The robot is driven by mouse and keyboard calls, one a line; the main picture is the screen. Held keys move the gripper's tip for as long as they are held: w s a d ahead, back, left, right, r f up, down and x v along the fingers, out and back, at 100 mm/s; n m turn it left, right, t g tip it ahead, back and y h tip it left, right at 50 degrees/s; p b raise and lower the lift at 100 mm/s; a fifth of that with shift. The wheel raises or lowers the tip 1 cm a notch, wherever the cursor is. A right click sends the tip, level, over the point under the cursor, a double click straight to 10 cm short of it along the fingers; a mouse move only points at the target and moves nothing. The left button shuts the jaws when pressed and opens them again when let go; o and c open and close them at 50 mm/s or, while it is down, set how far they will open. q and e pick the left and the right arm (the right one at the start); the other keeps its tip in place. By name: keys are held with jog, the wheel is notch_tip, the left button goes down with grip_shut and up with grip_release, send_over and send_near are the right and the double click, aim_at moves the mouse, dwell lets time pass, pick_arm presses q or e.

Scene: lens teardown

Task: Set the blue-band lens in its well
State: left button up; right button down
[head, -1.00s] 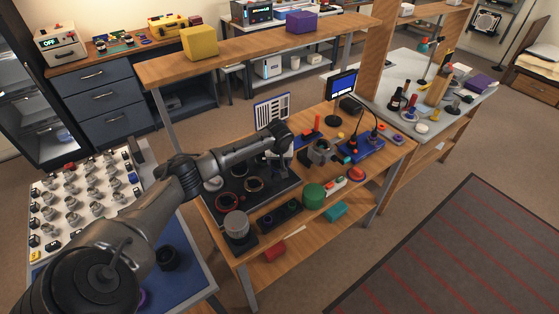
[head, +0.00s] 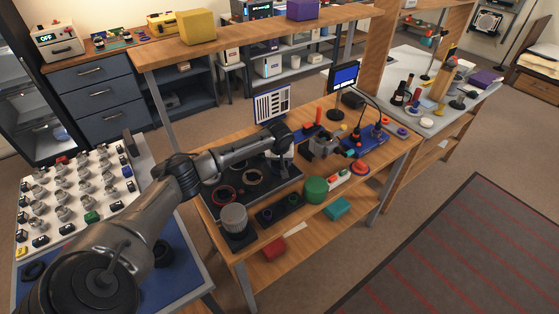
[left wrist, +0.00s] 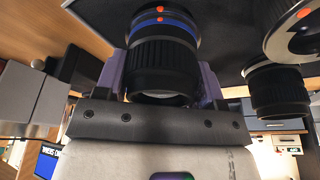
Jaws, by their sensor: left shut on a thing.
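My left gripper (head: 281,153) is over the far right part of the black tray (head: 270,193) on the wooden bench. In the left wrist view, its fingers (left wrist: 162,82) are shut on the sides of the blue-band lens (left wrist: 163,52), a black ribbed barrel with a blue band and orange dots. The lens's far end points toward the dark tray surface (left wrist: 225,25); I cannot tell whether they touch. In the head view the lens is mostly hidden by my gripper. The tray shows a red ring (head: 223,192) and a dark round well (head: 252,177). My right gripper is not in view.
Another black lens (left wrist: 278,90) stands close beside the held one in the left wrist view. A grey ribbed cylinder (head: 233,216) stands at the tray's near left. A striped chart (head: 272,103) stands behind the tray. A grey clamp-like device (head: 323,144) and green cylinder (head: 316,189) are to the right.

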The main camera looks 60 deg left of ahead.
aim_at(280, 167)
pick_arm(q)
jog(key=shift+f, duration=0.55)
jog(key=o, duration=1.1)
jog(key=shift+o, duration=0.2)
jog(key=p+v, duration=0.3)
jog(key=v, duration=1)
jog(key=shift+r+p, duration=0.3)
jog(key=shift+r, duration=0.1)
jog(key=shift+d, duration=0.1)
